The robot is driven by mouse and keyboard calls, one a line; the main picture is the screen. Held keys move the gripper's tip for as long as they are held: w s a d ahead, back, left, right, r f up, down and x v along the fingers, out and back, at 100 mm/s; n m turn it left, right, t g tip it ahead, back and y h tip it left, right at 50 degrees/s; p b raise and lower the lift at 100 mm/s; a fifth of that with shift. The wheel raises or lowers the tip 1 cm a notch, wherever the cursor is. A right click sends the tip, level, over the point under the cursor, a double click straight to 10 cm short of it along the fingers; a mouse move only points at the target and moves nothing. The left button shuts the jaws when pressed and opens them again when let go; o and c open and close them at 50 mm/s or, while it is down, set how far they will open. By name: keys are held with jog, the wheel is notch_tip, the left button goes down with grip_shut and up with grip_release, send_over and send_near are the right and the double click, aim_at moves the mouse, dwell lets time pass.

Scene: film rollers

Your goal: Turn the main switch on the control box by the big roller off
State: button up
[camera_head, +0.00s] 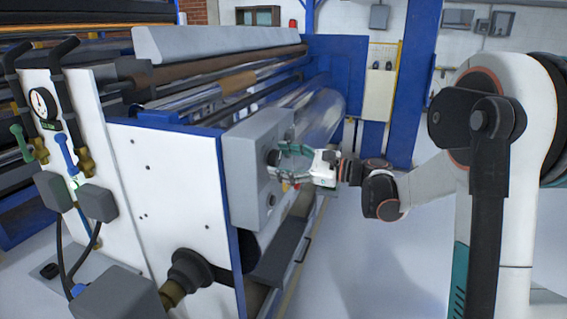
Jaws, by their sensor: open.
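The grey control box (243,168) is mounted on the end of the machine beside the big shiny roller (323,112). A dark round knob (272,158), which looks like the main switch, sits on the box's right-hand face. My gripper (279,160) reaches in from the right, with its green-and-grey fingers spread open at the knob. The fingers partly cover the box face. I cannot tell whether they touch the knob, nor which way the switch is set. A smaller round detail (271,200) shows lower on the same face.
The machine's white end panel (172,178) with blue edges stands left of the box. A pressure gauge (42,104), valves and hoses are further left. A blue column (415,85) stands behind my arm. The floor (385,255) at lower right is clear.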

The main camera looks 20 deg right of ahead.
jog(key=c, duration=1)
jog(key=shift+c, duration=0.2)
jog(key=shift+n, duration=0.4)
jog(key=n+p, duration=0.1)
jog(key=n, duration=0.5)
jog(key=shift+d+r+n, duration=0.1)
jog(key=shift+n, duration=0.3)
jog(key=n+p, duration=0.1)
jog(key=n, duration=0.5)
jog(key=shift+n, duration=0.3)
